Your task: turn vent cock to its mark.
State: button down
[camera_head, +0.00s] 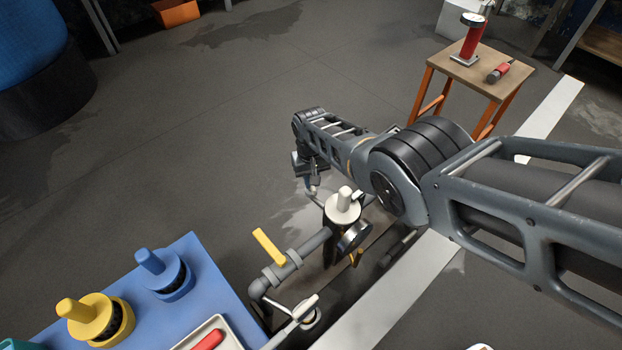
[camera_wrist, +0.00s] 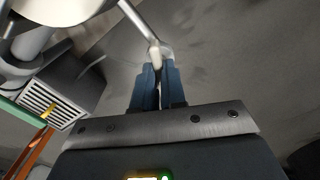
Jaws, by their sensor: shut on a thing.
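The vent cock's lever, a grey rod with a cream tip, shows in the wrist view (camera_wrist: 148,32) and runs up and out of the top edge. My gripper's blue fingers (camera_wrist: 157,78) are shut on its tip. In the head view my gripper (camera_head: 310,180) is beyond the white-capped fitting (camera_head: 343,205), at the far end of my arm. The lever there is small and partly hidden. I cannot make out the mark in either view.
A pipe with a yellow lever (camera_head: 268,246) and a second cream-tipped lever (camera_head: 305,306) are nearer. A blue bench (camera_head: 205,275) holds yellow and blue knobs. A wooden stool (camera_head: 478,76) carries red tools at the upper right. Open floor lies to the left.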

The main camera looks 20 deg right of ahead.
jog(key=m, duration=0.6)
jog(key=shift+m+b, duration=0.3)
jog(key=shift+b, duration=0.05)
jog(key=m, duration=0.6)
jog(key=shift+b, duration=0.4)
jog(key=shift+m, duration=0.4)
jog(key=c, duration=1.2)
grip_release()
jog(key=shift+r+p, duration=2.45)
jog(key=shift+r, duration=1.45)
